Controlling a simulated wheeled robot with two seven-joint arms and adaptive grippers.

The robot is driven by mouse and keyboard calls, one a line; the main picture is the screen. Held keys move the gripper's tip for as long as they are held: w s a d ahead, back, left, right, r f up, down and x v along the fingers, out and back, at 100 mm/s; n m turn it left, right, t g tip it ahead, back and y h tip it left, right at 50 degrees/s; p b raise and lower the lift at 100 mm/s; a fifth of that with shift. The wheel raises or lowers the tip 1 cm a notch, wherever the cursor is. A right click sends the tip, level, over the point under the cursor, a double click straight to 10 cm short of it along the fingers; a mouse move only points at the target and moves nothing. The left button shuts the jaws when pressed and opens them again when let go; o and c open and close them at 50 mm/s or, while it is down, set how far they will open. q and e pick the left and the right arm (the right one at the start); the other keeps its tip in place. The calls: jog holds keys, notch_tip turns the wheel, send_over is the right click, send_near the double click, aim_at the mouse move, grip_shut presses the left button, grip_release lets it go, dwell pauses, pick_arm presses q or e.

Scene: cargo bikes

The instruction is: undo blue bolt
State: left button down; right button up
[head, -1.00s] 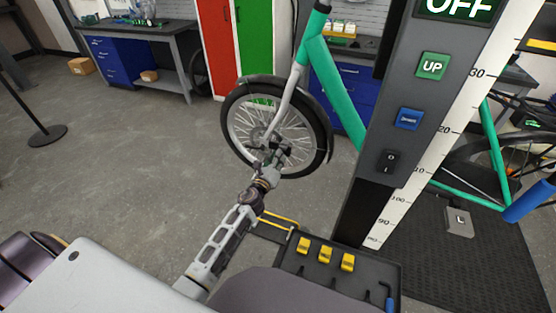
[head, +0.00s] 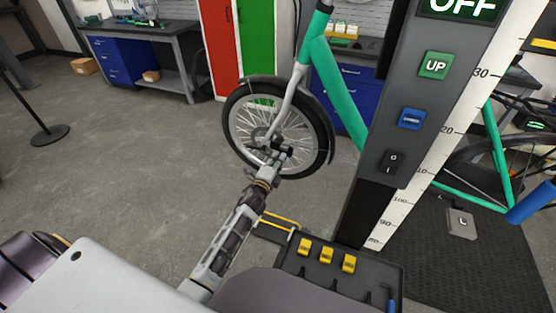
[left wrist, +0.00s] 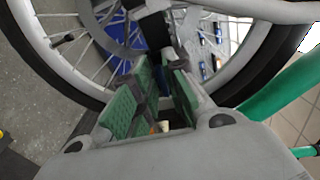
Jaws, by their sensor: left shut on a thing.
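The bike's front wheel (head: 232,128) has a dark tyre and silver spokes, and hangs from a silver fork (head: 287,98). My left gripper (head: 279,152) is at the near side of the wheel, by the hub. In the left wrist view its green-padded fingers (left wrist: 151,90) point at the hub area and are closed around a small part there. This appears to be the bolt at the hub, but the fingers hide it and its blue colour does not show. My right gripper is not in view.
A grey lift column (head: 407,90) with buttons stands right of the wheel. A dark tray with yellow pieces (head: 326,256) and a blue-handled tool (head: 391,298) lies in front.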

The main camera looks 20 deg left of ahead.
pick_arm(q)
jog(key=shift+n, duration=0.4)
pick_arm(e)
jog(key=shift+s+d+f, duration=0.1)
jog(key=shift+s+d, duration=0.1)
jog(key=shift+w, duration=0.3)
pick_arm(q)
jog(key=c, duration=1.6)
grip_release()
jog(key=s, duration=1.2)
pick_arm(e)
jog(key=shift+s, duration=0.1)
